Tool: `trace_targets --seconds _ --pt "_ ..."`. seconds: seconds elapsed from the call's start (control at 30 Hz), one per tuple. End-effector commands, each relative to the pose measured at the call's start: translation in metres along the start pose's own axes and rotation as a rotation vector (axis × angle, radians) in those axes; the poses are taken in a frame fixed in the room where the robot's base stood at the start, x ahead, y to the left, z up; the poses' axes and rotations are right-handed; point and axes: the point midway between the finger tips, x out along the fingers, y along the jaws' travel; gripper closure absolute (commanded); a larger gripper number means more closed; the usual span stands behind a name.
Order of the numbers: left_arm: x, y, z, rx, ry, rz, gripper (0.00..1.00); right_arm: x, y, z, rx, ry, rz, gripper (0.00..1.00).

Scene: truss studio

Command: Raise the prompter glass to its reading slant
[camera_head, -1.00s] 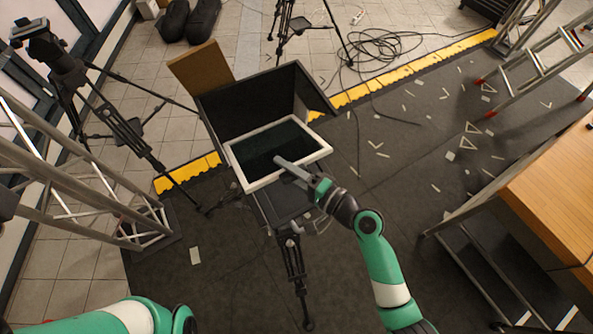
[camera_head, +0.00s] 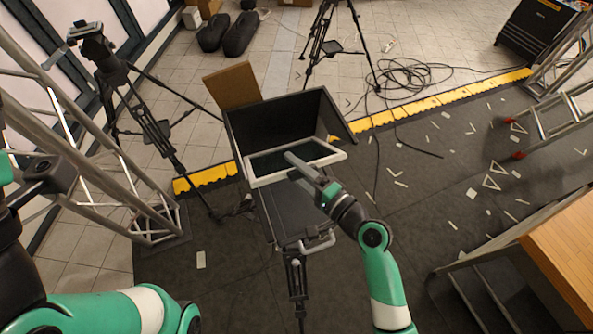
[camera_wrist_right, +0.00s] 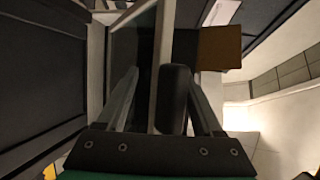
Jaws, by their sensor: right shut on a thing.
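The prompter glass (camera_head: 270,162) is a dark pane in a pale frame, tilted in front of the open black hood (camera_head: 283,116). My right gripper (camera_head: 299,167) reaches in from the lower right at the frame's near side. In the right wrist view, its two fingers (camera_wrist_right: 161,80) straddle the pale frame bar (camera_wrist_right: 164,62) and a black piece beside it; it is shut on the frame edge. The exact contact is partly hidden.
A dark base on a tripod (camera_head: 297,278) carries the hood; a brown flap (camera_head: 233,86) stands at its left. A camera tripod (camera_head: 150,125) and truss are at left. A wooden table (camera_head: 565,245) is at right. Cables (camera_head: 412,76) lie behind.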

Motion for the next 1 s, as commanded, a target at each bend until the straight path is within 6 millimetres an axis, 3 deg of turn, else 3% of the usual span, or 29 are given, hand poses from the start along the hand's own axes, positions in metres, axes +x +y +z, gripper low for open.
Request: trace_targets --seconds 0.67,0.83,1.0 --pt "0.0 0.0 0.0 0.0 0.0 0.0 0.0 -0.002 0.002 -0.001 0.001 0.004 0.002 0.45" --pt "0.001 0.0 -0.001 0.0 0.0 0.0 0.0 -0.025 0.001 -0.002 0.0 0.006 0.0 0.45" --pt "-0.001 0.0 0.001 0.0 0.0 0.0 0.0 -0.067 0.001 -0.002 -0.001 0.008 -0.001 0.45"
